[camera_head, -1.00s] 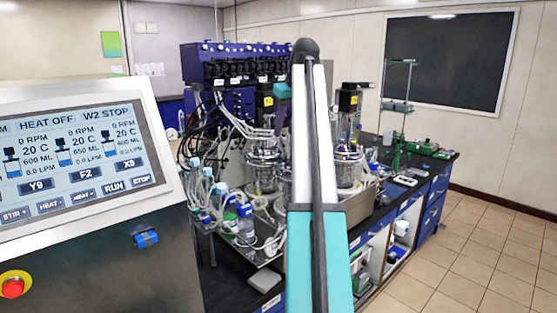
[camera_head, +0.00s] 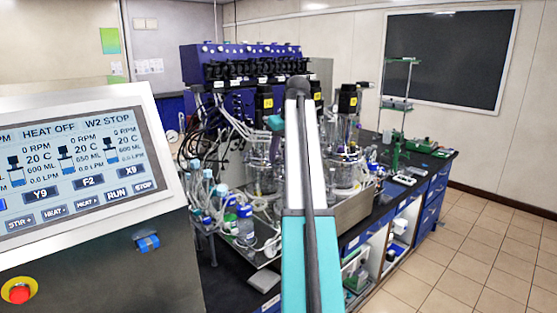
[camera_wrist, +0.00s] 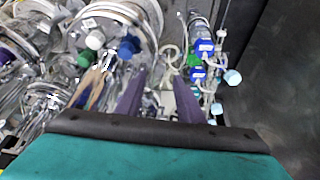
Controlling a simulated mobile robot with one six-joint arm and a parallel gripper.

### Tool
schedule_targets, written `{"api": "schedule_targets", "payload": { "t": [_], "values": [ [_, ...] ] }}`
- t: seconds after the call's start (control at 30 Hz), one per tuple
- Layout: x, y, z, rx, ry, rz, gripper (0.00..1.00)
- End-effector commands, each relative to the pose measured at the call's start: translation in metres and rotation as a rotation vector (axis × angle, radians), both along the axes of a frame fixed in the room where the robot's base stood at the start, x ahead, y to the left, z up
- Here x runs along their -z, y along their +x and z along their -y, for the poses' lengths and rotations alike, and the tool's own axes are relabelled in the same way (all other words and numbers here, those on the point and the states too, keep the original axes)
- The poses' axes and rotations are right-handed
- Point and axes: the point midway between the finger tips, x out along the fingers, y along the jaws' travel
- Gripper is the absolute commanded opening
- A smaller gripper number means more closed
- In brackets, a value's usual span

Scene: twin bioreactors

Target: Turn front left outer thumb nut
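Glass bioreactor vessels with metal head plates stand on the bench; the left one (camera_head: 262,172) and the right one (camera_head: 345,170) show in the head view, partly behind my arm. In the wrist view a glass vessel (camera_wrist: 112,22) with a metal ring and white, blue and green caps lies at the upper left. The front left outer thumb nut is too small to tell apart in either view. My gripper (camera_wrist: 161,92) shows two purple fingers, apart with nothing clearly held between them, pointing at clutter below. In the head view my arm mostly hides it.
Bottles with blue caps (camera_head: 245,220) and loose tubing crowd the bench's front left. A control panel (camera_head: 85,165) stands close at the left. A blue pump rack (camera_head: 255,65) stands behind the vessels. The tiled floor (camera_head: 470,265) at right is clear.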

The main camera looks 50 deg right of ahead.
Motion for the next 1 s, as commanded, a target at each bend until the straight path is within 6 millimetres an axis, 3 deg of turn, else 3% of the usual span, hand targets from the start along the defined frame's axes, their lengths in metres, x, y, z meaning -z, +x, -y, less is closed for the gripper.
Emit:
{"api": "schedule_targets", "payload": {
  "t": [0.4, 0.8, 1.0],
  "values": [
    [0.036, 0.014, 0.004, 0.001, 0.001, -0.001, 0.34],
    [0.04, 0.015, 0.005, 0.001, -0.001, 0.0, 0.34],
    [0.04, 0.015, 0.005, 0.002, 0.0, 0.0, 0.01]
  ]
}}
